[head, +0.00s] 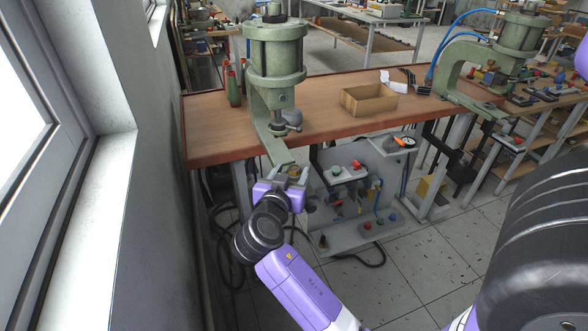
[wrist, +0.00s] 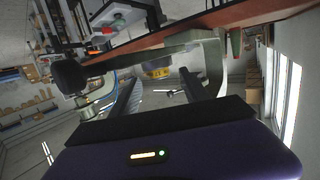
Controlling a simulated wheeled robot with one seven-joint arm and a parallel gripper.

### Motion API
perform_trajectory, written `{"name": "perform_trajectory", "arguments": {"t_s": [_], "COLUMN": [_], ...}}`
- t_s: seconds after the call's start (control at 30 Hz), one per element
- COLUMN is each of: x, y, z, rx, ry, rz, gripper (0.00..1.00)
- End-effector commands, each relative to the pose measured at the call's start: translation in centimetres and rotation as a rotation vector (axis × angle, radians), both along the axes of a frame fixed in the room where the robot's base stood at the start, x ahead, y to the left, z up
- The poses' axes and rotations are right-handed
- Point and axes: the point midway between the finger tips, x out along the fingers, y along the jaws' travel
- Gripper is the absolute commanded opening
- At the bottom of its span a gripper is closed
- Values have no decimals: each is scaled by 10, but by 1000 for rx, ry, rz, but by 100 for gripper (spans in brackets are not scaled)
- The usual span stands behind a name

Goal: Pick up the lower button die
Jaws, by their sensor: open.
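My gripper (head: 290,174) is open at the front end of the lower arm of the left green press (head: 275,60). In the wrist view my gripper (wrist: 162,88) shows its two dark fingers spread apart. A small round piece with a yellow band (wrist: 158,72) appears in the gap between them, against the press's pale lower arm (wrist: 150,52). It looks like the lower button die, but I cannot tell for sure. I cannot tell whether the fingers touch it. In the head view my gripper largely hides that spot.
A grey panel with coloured buttons (head: 345,172) stands below, right of my gripper. The wall and window are close on the left.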

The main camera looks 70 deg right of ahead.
Motion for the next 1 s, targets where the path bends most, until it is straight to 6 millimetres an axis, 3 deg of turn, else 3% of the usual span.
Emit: {"name": "perform_trajectory", "arguments": {"t_s": [0.33, 0.6, 0.63, 1.0], "x": [1, 1, 1, 1], "y": [-10, -9, -9, -9], "z": [-2, -2, -2, 0], "rx": [0, 0, 0, -1], "ry": [0, 1, 1, 0], "rz": [1, 1, 1, 1], "gripper": [54, 3, 0, 0]}}
